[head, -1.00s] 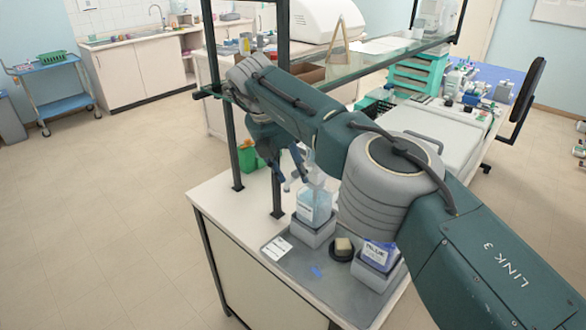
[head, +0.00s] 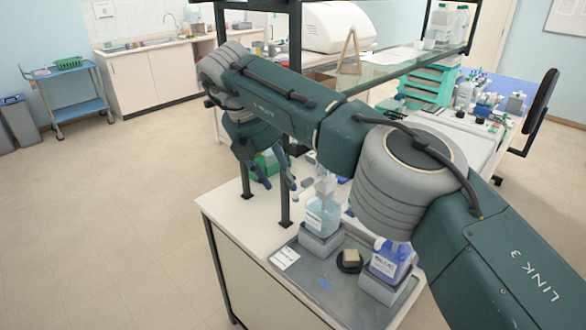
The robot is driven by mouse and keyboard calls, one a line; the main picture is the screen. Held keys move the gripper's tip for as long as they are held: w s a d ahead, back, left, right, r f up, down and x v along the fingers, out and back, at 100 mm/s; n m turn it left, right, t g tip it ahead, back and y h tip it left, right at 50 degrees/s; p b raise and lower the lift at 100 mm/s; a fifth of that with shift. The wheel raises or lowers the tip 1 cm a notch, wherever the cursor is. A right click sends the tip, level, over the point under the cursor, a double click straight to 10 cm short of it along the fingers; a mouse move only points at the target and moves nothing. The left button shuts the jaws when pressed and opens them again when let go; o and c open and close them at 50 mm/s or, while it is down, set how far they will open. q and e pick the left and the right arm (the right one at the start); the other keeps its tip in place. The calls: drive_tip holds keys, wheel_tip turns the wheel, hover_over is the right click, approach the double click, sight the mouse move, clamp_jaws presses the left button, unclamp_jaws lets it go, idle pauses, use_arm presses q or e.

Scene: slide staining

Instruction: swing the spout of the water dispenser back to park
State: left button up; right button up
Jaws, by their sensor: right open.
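The water dispenser is most likely the clear bottle of pale blue liquid (head: 323,216), which stands upright in a grey block holder (head: 320,244) on the bench. Its clear upper part rises just right of my right gripper, but I cannot make out which way the spout points. My right gripper (head: 279,186) hangs left of the bottle's top with its fingers apart, open and empty. A gap shows between the fingers and the bottle. My right arm crosses above the bench and hides part of the area behind. My left gripper is not in view.
A bottle of deep blue liquid (head: 389,263) stands in another grey holder on the grey tray (head: 322,305). A small dark round dish with a beige block (head: 350,259) sits between the bottles. A green container (head: 266,163) and dark shelf posts stand behind my gripper.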

drive_tip(key=s+a, duration=0.5)
